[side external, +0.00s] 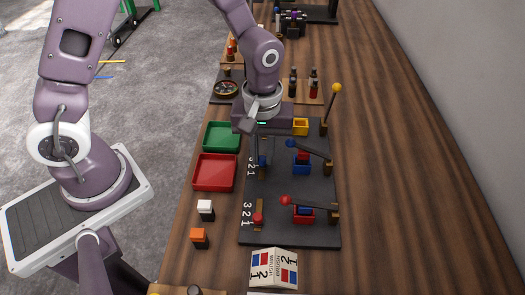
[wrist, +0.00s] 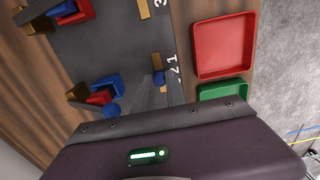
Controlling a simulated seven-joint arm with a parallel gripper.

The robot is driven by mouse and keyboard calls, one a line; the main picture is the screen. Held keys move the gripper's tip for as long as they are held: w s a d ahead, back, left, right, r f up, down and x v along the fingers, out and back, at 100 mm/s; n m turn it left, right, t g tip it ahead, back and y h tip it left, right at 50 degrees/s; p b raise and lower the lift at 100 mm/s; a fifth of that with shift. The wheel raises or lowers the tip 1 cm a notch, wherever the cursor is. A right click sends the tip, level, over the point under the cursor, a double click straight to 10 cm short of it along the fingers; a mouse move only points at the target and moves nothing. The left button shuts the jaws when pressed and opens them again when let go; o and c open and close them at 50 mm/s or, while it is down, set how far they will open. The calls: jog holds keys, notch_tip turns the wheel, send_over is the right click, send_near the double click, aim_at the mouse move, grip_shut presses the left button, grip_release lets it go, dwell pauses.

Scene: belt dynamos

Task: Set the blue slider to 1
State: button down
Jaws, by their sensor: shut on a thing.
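The blue slider (side external: 262,160) sits on its track on the dark grey board (side external: 285,225), beside a white 3-2-1 scale. In the wrist view its blue knob (wrist: 158,78) shows beside the digits, near the 2, with the 1 further up. I cannot tell its exact setting, as my gripper partly hides the scale. My gripper (side external: 261,148) points down over this slider, its fingers shut on the blue knob. In the wrist view the gripper body covers the bottom.
A blue-balled lever (side external: 290,143) and a red-balled lever (side external: 285,200) lie right of the sliders. A yellow-balled lever (side external: 336,87) stands upright behind. The red slider (side external: 258,218) is nearer. Green (side external: 222,136) and red (side external: 214,172) trays lie left. The wooden table is clear at right.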

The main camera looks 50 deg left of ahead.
jog(key=shift+s+d, duration=0.85)
jog(key=shift+d, duration=0.05)
jog(key=c, duration=1.3)
grip_release()
jog(key=shift+c, duration=0.2)
jog(key=shift+r, duration=0.1)
notch_tip(320, 180, up, 7)
notch_tip(320, 180, up, 10)
jog(key=m+t, duration=0.2)
jog(key=m, duration=0.2)
send_over(261, 176)
jog(key=s+a, duration=0.4)
jog(key=a, duration=0.1)
jog(key=s+a+r+m+t, duration=0.3)
jog(key=s+a+r+m, duration=0.1)
jog(key=s, duration=0.5)
jog(key=shift+a+m+t, duration=0.2)
jog(key=shift+m+t, duration=0.1)
jog(key=shift+m, duration=0.2)
